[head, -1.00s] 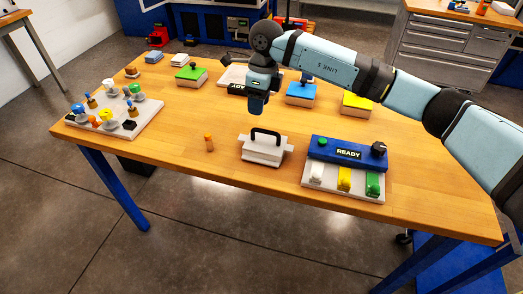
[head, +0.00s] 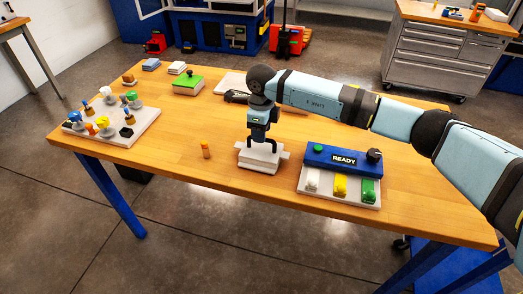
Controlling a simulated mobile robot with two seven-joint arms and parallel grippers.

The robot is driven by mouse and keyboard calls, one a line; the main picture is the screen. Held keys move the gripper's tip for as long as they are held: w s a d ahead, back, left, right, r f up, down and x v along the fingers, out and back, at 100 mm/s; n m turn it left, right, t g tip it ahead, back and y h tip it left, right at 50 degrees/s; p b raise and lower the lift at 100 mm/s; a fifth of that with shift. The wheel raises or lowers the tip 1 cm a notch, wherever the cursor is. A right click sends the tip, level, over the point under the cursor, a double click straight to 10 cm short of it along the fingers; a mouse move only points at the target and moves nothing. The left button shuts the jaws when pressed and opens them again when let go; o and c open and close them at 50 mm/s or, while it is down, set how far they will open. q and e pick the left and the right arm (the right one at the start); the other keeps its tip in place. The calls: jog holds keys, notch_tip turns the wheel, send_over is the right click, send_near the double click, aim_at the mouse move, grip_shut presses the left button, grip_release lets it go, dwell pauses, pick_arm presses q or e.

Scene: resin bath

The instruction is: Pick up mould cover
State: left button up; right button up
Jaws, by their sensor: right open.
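The mould cover (head: 258,159) is a pale block with side tabs, sitting flat on the wooden table in the middle of the head view. My right gripper (head: 262,143) points straight down just above it, with its open fingers at the black handle. Handle and dark fingers overlap, so I cannot tell whether they touch. My left gripper is out of view.
A blue READY box (head: 325,153) with white, yellow and green pieces stands to the right. A small orange bottle (head: 205,149) stands close on the left. A pale tray (head: 147,126) of small parts lies far left. Bare table (head: 215,120) lies between.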

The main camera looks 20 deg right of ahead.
aim_at(262, 148)
notch_tip(262, 148, down, 3)
jog(key=shift+f, duration=0.2)
grip_shut()
jog(key=shift+w+r, duration=0.1)
dwell(1.2)
